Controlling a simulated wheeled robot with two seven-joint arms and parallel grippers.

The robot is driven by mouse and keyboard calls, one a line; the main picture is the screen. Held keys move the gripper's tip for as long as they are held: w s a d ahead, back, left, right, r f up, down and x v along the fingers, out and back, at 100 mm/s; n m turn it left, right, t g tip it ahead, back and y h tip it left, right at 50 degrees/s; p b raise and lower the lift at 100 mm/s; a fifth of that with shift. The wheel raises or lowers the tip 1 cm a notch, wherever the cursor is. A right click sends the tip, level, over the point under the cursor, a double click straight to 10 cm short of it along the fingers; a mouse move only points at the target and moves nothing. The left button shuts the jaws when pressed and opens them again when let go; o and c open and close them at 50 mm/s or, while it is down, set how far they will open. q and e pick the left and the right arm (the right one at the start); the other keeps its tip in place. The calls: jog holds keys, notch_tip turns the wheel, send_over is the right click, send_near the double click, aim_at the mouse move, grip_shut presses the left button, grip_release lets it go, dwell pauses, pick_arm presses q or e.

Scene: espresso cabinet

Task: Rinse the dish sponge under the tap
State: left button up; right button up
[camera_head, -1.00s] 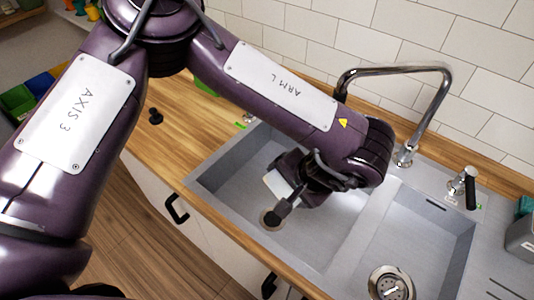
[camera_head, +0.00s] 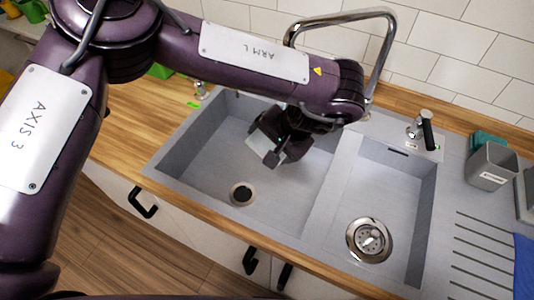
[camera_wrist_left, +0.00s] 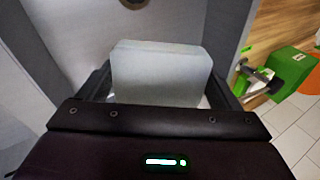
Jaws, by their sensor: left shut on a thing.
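The held sponge, a pale grey-white block, shows in the head view (camera_head: 265,148) and in the wrist view (camera_wrist_left: 162,72). My left gripper (camera_head: 275,150) is shut on it, with a dark finger on each side in the wrist view (camera_wrist_left: 160,95). The gripper holds it over the left sink bowl (camera_head: 205,175), behind the drain. The chrome tap (camera_head: 340,18) arches above; my left arm hides part of it, and its spout end is higher than the sponge. No water stream shows. The tap lever (camera_head: 427,130) has a black handle and stands to the right. My right gripper is out of view.
The right bowl (camera_head: 395,185) with its metal strainer (camera_head: 368,240) is empty. A grey holder (camera_head: 492,167) with a teal item (camera_head: 489,140) stands on the drainboard. A blue cloth (camera_head: 524,265) lies at the right edge. A wooden counter edge (camera_head: 225,225) runs along the front.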

pick_arm(q)
jog(key=w, duration=0.1)
jog(key=w+b, duration=0.1)
jog(key=w+d+f+b, duration=0.1)
jog(key=shift+w, duration=0.2)
jog(key=shift+w+d+f+b, duration=0.15)
jog(key=shift+w+b, duration=0.2)
jog(key=shift+w, duration=0.3)
jog(key=shift+w+d+f+b, duration=0.1)
jog(key=shift+w+d+b, duration=0.15)
jog(key=shift+w, duration=0.45)
jog(key=shift+w+d+f+b, duration=0.1)
jog(key=shift+w+b, duration=0.3)
jog(key=shift+w, duration=0.25)
jog(key=shift+s+r, duration=0.1)
jog(key=shift+r, duration=0.05)
jog(key=shift+s+a+p, duration=0.25)
jog(key=shift+s+p, duration=0.35)
jog(key=shift+s, duration=0.25)
jog(key=shift+s+a+p, duration=0.2)
jog(key=shift+s+p, duration=0.4)
jog(key=shift+s, duration=0.2)
jog(key=shift+s+a+p, duration=0.25)
jog(key=shift+s+p, duration=0.35)
jog(key=shift+s, duration=0.25)
jog(key=shift+s+a+p, duration=0.3)
jog(key=shift+s+p, duration=0.25)
jog(key=shift+s, duration=0.75)
